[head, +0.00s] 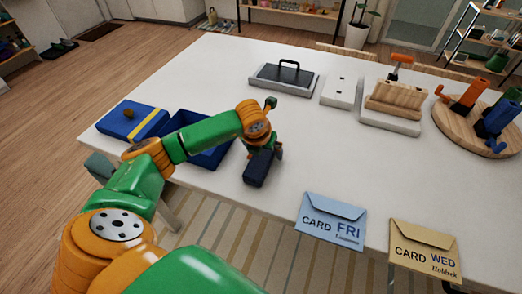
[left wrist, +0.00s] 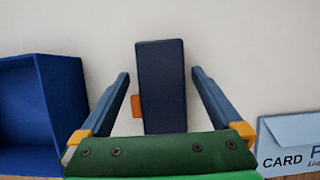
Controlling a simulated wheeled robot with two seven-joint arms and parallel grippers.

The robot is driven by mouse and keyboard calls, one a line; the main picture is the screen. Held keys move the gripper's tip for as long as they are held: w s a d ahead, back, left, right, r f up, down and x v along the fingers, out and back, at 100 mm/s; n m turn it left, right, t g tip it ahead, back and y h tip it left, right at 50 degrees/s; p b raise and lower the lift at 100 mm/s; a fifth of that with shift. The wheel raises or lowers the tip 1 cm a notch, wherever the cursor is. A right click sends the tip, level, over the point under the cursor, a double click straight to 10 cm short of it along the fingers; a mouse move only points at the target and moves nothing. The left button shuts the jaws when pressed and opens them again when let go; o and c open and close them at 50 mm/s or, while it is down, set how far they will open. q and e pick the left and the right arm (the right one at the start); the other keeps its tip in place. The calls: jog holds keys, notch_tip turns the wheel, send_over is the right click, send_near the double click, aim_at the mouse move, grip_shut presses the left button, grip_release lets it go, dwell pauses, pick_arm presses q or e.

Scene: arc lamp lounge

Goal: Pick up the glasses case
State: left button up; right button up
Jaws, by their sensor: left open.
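The glasses case, a dark navy oblong block (head: 256,171), lies on the white table near its front edge. In the left wrist view the case (left wrist: 160,85) stands out between the fingers, with a small orange piece at its left side. My left gripper (head: 265,148) is over the case, pointing down. In the left wrist view my left gripper (left wrist: 160,76) is open, one finger on each side of the case, with gaps showing on both sides. My right gripper is not in view.
An open blue box (head: 212,158) stands left of the case, beside a blue box with a yellow stripe (head: 131,121). Blue (head: 331,221) and tan (head: 424,249) card envelopes are at the front edge. A grey tray (head: 284,79) lies farther back. The table's middle (head: 325,140) is clear.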

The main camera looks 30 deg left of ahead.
pick_arm(q)
jog(key=shift+w+f, duration=0.35)
jog(key=shift+w, duration=0.15)
jog(key=shift+s+r, duration=0.2)
jog(key=shift+s, duration=0.05)
jog(key=c, duration=1.3)
jog(key=shift+w, duration=0.15)
jog(key=shift+c, duration=0.8)
